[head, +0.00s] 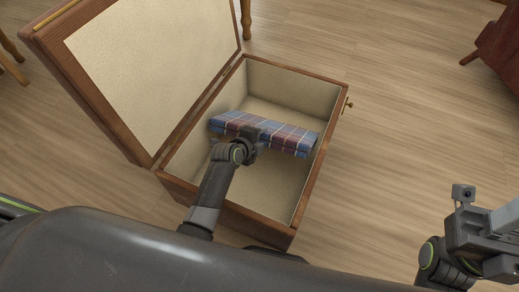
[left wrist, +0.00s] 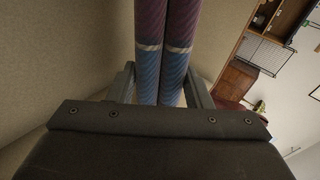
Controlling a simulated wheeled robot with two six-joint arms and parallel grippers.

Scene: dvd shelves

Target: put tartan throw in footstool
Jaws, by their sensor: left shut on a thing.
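The tartan throw (head: 277,131), blue and red with pale lines and folded, is over the open inside of the footstool. The footstool (head: 305,210) is a wooden box with a cream lining; its lid (head: 150,70) is tipped open to the left. My left gripper (head: 252,137) is shut on the throw near its middle. The throw also shows between the fingers in the left wrist view (left wrist: 165,60). I cannot tell whether it touches the footstool's floor. My right gripper is at the lower right edge of the head view, only partly shown.
A brass catch (head: 348,104) sticks out from the footstool's right side. Wooden furniture legs (head: 246,20) stand behind it, and a dark red-brown piece of furniture (head: 500,50) is at the upper right. The wooden floor (head: 410,130) to the right is clear.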

